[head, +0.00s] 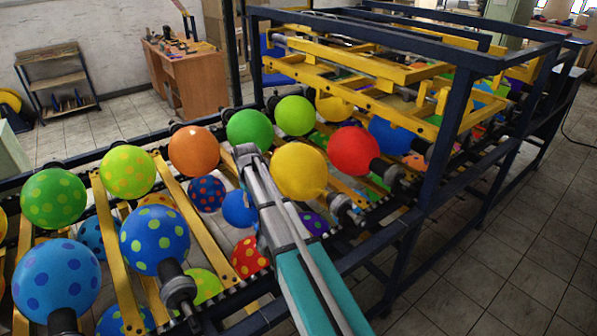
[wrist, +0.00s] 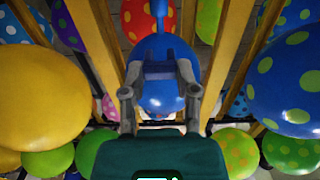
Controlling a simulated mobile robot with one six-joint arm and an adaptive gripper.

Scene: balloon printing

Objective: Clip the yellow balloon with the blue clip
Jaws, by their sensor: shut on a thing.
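The plain yellow balloon (head: 299,170) sits on a dark holder on the near row of the rack, between the gripper and a red balloon. It also fills the left of the wrist view (wrist: 38,95). My gripper (head: 246,156) is just left of it in the head view, apart from it. In the wrist view my gripper (wrist: 161,70) has its fingers closed on the blue clip (wrist: 160,54), which shows against a blue balloon behind. The clip's outline is hard to separate from that balloon. The arm hides the clip in the head view.
A blue balloon with green dots (head: 155,240) and an orange balloon (head: 194,151) stand to the left. A red balloon (head: 353,151) is right of the yellow one. Yellow bars and a dark blue frame (head: 440,150) surround the rack. Tiled floor is free at right.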

